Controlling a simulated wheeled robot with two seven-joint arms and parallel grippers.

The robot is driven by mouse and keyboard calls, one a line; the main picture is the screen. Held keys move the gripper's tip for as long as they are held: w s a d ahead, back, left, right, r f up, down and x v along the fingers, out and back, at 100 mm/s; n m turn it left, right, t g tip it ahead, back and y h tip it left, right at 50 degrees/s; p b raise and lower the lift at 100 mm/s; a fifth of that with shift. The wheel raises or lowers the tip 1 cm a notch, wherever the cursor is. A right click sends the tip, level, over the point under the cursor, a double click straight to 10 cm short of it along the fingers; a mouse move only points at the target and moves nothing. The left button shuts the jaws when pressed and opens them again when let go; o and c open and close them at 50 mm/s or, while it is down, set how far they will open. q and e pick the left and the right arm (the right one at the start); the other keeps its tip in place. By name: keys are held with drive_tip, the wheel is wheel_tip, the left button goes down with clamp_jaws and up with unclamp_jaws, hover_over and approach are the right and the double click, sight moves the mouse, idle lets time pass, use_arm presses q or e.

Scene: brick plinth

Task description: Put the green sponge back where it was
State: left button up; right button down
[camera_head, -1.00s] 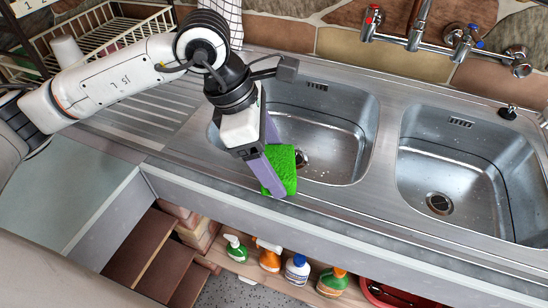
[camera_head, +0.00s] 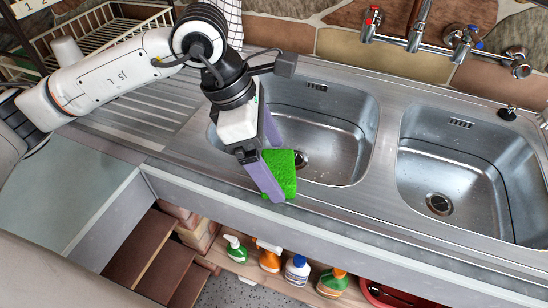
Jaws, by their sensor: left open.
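The green sponge (camera_head: 283,172) is at the front rim of the left sink basin (camera_head: 335,150), by the steel counter's front edge. My left gripper (camera_head: 272,178) comes down over it from the upper left. Its jaws are open. One purple-grey finger is in front of the sponge and hides its left part; the other finger shows behind it. Whether a finger touches the sponge cannot be told. My right gripper is not in view.
The right basin (camera_head: 470,170) is empty. Taps (camera_head: 415,38) are on the back wall. A wire dish rack (camera_head: 105,45) stands at the back left. Several bottles (camera_head: 297,270) and a red tub (camera_head: 395,297) are on a shelf below the counter.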

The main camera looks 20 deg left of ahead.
use_arm(q)
drive_tip(key=v, duration=1.1)
